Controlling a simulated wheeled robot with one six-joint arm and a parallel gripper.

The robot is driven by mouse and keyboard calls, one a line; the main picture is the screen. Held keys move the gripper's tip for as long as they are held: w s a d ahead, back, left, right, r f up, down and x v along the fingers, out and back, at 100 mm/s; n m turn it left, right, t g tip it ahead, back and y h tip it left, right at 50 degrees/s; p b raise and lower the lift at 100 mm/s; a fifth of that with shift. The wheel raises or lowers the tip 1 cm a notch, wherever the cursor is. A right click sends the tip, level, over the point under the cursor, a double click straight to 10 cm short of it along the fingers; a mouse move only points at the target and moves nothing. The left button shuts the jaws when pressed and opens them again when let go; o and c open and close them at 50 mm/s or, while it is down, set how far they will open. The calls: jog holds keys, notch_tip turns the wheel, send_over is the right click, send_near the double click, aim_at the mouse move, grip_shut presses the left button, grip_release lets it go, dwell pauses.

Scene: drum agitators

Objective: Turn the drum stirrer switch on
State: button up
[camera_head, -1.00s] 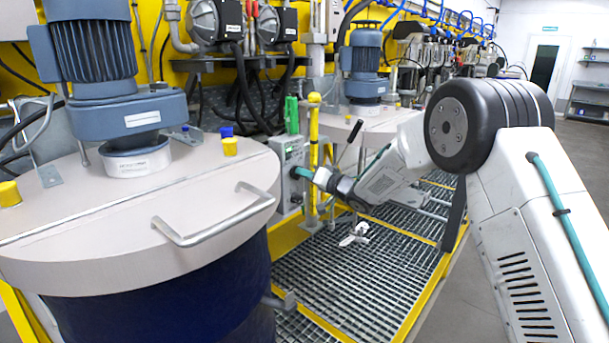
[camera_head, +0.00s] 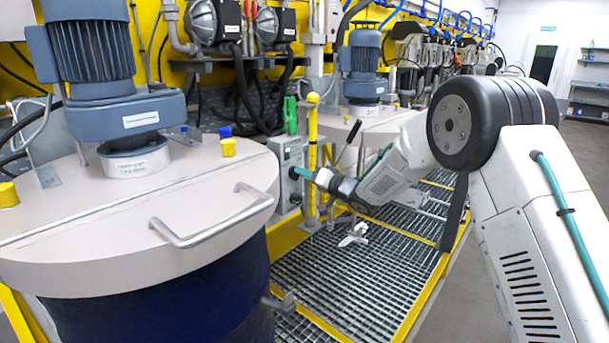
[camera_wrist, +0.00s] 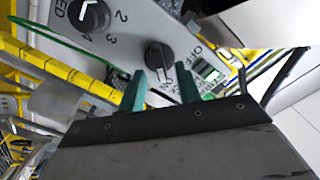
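The stirrer's grey control box (camera_head: 289,156) stands beside the near drum in the head view. In the wrist view its panel (camera_wrist: 125,45) shows two dark knobs. The switch knob (camera_wrist: 160,54) sits next to the "OFF" lettering. The other knob (camera_wrist: 93,16) has numbers around it and a partly cut-off "ED" label. My gripper (camera_wrist: 162,71) has two teal fingers spread apart, one on each side below the switch knob. The fingers do not appear closed on it. In the head view my gripper (camera_head: 298,173) is at the front of the box, its tips small.
The near drum has a pale lid (camera_head: 95,225) with a metal handle (camera_head: 212,222) and a blue motor (camera_head: 92,50). A yellow post (camera_head: 313,145) stands right beside the box. A metal grating (camera_head: 350,275) lies below.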

jog(key=v, duration=0.7)
jog(key=w+d+f+h, duration=0.1)
jog(key=d+f+h, duration=0.35)
jog(key=f, duration=0.25)
jog(key=s+d+m+g+h, duration=0.1)
jog(key=s+d+g+h, duration=0.2)
jog(key=s+d+h, duration=0.9)
jog(key=s+d+r+g, duration=0.2)
jog(key=s+r, duration=0.2)
jog(key=s, duration=1)
jog(key=s+d+r+g+y, duration=0.1)
jog(key=s+d+r+g, duration=0.1)
jog(key=s, duration=1.2)
jog(key=s+d+r+m+g+y, duration=0.1)
jog(key=s+d+r, duration=0.3)
jog(key=s, duration=1)
notch_tip(320, 180, up, 3)
jog(key=shift+s+d+r+g, duration=0.1)
jog(key=shift+s+d+g, duration=0.2)
jog(key=shift+g, duration=0.5)
